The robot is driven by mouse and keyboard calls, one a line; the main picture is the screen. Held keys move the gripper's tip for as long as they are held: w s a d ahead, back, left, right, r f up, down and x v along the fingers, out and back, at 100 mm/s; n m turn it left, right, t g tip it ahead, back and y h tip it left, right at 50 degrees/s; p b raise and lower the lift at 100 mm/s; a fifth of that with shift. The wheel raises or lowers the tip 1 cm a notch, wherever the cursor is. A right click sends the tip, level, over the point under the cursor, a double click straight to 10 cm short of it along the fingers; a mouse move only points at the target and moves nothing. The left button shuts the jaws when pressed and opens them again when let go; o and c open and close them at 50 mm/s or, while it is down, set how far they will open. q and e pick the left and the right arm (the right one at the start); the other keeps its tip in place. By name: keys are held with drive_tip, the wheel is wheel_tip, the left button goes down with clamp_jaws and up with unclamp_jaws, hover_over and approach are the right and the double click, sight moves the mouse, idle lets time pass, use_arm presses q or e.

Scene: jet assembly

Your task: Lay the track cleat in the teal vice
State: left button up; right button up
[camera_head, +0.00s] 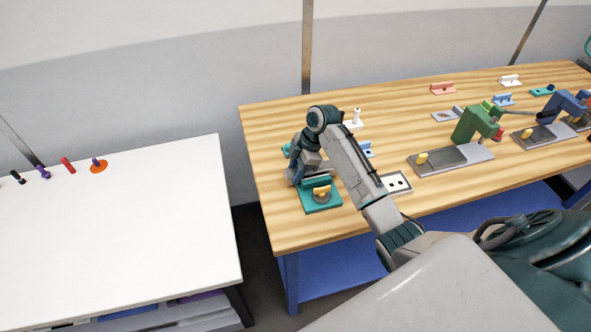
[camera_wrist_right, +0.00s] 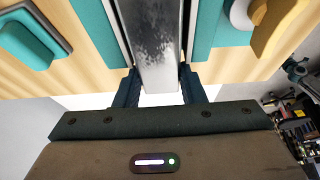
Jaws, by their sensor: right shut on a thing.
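The teal vice (camera_head: 322,207) with a yellow knob stands near the left front corner of the wooden table. My right gripper (camera_head: 292,177) is just left of and behind it, mostly screened by its own wrist. In the right wrist view, that gripper (camera_wrist_right: 160,88) is shut on a grey, worn metal bar, which I take as the track cleat (camera_wrist_right: 160,45). Teal surfaces flank the bar closely; the vice's yellow knob (camera_wrist_right: 278,25) is at the right. I cannot tell whether the bar rests in the vice. The cleat is not clear in the head view. My left gripper is not in view.
A white block with dark holes (camera_head: 397,182) sits right of my forearm. Green (camera_head: 476,125) and blue (camera_head: 565,103) presses stand further right. Small coloured fixtures line the back. A white table (camera_head: 120,230) at the left holds several small parts along its far edge.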

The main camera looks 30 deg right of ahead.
drive_tip(key=o, duration=1)
drive_tip(key=shift+f, duration=0.1)
drive_tip(key=shift+c, duration=0.2)
drive_tip(key=b+v, duration=0.3)
drive_tip(key=v, duration=0.6)
drive_tip(key=shift+d, duration=0.15)
drive_tip(key=shift+v, duration=0.9)
drive_tip(key=shift+s, duration=0.1)
